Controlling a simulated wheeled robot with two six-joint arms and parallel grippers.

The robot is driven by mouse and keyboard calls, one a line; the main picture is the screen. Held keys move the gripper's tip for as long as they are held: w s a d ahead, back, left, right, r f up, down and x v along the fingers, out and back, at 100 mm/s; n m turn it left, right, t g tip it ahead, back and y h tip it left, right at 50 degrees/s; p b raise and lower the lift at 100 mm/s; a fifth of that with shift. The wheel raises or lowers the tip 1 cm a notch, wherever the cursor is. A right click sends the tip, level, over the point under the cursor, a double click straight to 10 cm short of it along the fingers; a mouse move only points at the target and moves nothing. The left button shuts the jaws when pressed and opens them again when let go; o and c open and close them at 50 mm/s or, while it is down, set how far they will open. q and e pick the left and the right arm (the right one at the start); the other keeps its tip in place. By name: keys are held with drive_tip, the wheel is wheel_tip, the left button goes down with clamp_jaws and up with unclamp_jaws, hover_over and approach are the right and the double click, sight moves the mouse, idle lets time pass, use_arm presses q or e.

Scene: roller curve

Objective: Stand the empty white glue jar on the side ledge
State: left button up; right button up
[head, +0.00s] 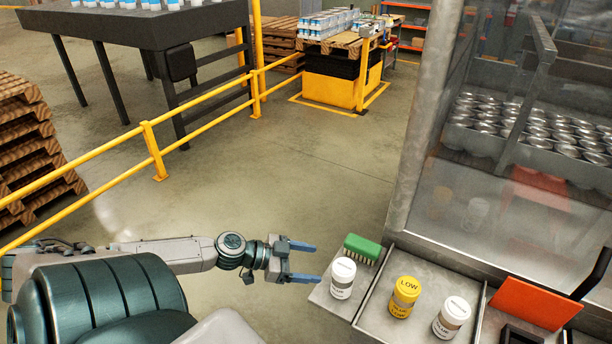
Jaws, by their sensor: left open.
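A white glue jar (342,278) stands upright on the narrow metal side ledge (325,299), beside a green brush. A second white jar (451,317) stands upright in the metal tray (376,303) to the right. A yellow jar marked LOW (404,297) stands between them, in the same tray. I cannot tell from here which white jar is empty. My left gripper (304,262) is open and empty, left of the ledge. Its blue fingers point right, the nearer fingertip close to the ledge jar; I cannot tell if they touch. My right gripper is out of view.
The green brush (362,249) lies at the ledge's back. An orange panel (535,303) and a dark handle are at the right. A clear guard with a metal post (425,130) rises behind the tray, cans behind it. A yellow rail (150,140) runs at the left.

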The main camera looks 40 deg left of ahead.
use_arm(q)
drive_tip(key=shift+s, duration=0.1)
drive_tip(key=s+a+f+n+y, duration=0.1)
drive_tip(key=a+f+n+y, duration=0.1)
drive_tip(key=a+f, duration=0.4)
drive_tip(key=s+a+f+n+y, duration=0.1)
drive_tip(key=a+f+y, duration=0.2)
drive_tip(key=f, duration=0.6)
drive_tip(key=s+a+f+n+g+y, duration=0.2)
drive_tip(key=s+f, duration=0.2)
drive_tip(key=f, duration=0.4)
drive_tip(key=s+a+f+n+g+y, duration=0.15)
drive_tip(key=s+f, duration=0.25)
drive_tip(key=f, duration=0.4)
drive_tip(key=s+d+f+n+g+y, duration=0.1)
drive_tip(key=s+d+f+g, duration=0.35)
drive_tip(key=s+f, duration=0.85)
drive_tip(key=s+d+f+g, duration=0.1)
drive_tip(key=s+d+f, duration=0.8)
drive_tip(key=d, duration=0.5)
drive_tip(key=s, duration=0.2)
drive_tip(key=shift+s+d+f+g, duration=0.2)
drive_tip(key=shift+s+d+g, duration=0.05)
drive_tip(key=shift+s+g, duration=0.1)
